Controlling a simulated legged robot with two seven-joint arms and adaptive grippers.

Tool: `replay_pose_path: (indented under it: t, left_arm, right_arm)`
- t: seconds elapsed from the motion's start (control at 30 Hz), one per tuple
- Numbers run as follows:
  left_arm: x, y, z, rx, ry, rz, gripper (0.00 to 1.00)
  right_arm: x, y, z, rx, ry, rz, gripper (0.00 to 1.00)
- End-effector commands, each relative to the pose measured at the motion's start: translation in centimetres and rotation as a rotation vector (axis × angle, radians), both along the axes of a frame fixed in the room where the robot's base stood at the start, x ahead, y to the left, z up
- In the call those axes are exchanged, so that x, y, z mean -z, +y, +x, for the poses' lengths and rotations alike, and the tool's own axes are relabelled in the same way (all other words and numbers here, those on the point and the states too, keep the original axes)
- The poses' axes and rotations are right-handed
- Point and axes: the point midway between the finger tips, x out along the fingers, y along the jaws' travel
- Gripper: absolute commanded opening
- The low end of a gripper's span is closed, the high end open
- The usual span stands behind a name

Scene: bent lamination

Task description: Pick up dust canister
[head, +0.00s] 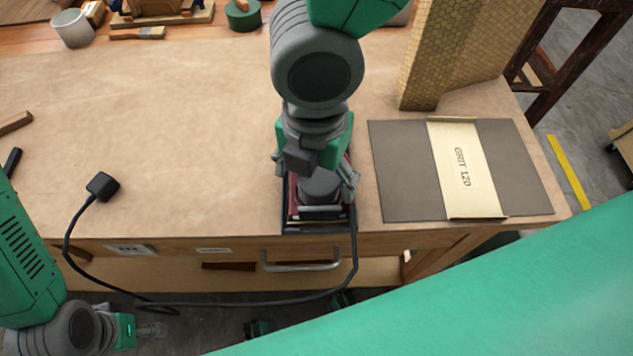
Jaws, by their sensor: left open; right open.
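A dark red and black power tool, which looks like a sander (292,212), stands at the front edge of the bench. A grey rounded part (321,187) on it may be the dust canister; I cannot tell for sure. My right gripper (316,182) is open directly above the tool, its fingers on either side of this grey part. Whether they touch it is unclear, and the gripper and arm hide much of the tool. My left gripper (150,330) is open and empty at the lower left, in front of the bench and away from the tool.
A black cable runs from the tool past the bench front to a plug (103,186). A sandpaper pack marked GRIT 120 (460,170) lies right of the tool, before a tan textured block (450,50). A grey cup (72,28) stands back left. The bench's left middle is clear.

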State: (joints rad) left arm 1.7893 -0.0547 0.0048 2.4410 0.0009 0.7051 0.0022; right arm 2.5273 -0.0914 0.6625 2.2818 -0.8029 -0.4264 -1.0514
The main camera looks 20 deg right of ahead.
Motion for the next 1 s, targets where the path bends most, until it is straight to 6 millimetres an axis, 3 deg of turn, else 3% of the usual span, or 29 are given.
replay_pose_path:
  t: [0.23, 0.4, 0.43, 0.77, 1.0]
  left_arm:
    - [0.0, 0.0, 0.0, -0.001, 0.000, 0.000, 0.58]
    - [0.0, 0.0, 0.0, 0.000, 0.000, 0.000, 0.58]
    - [0.0, 0.0, 0.0, 0.000, 0.000, 0.000, 0.58]
    - [-0.2, 0.0, 0.0, 0.000, 0.000, 0.000, 0.58]
    - [-1.5, 0.0, 0.0, 0.000, 0.000, 0.000, 0.58]
  right_arm:
    - [0.1, -0.5, 0.0, 0.000, -0.001, 0.006, 0.76]
    - [0.1, -0.7, 0.0, 0.001, -0.001, 0.007, 0.16]
    - [0.1, -0.7, 0.0, 0.001, -0.001, 0.006, 0.14]
    - [-0.5, -0.3, 0.1, 0.002, -0.001, 0.002, 0.14]
    - [-5.0, -0.3, 0.1, 0.004, -0.005, 0.007, 0.14]
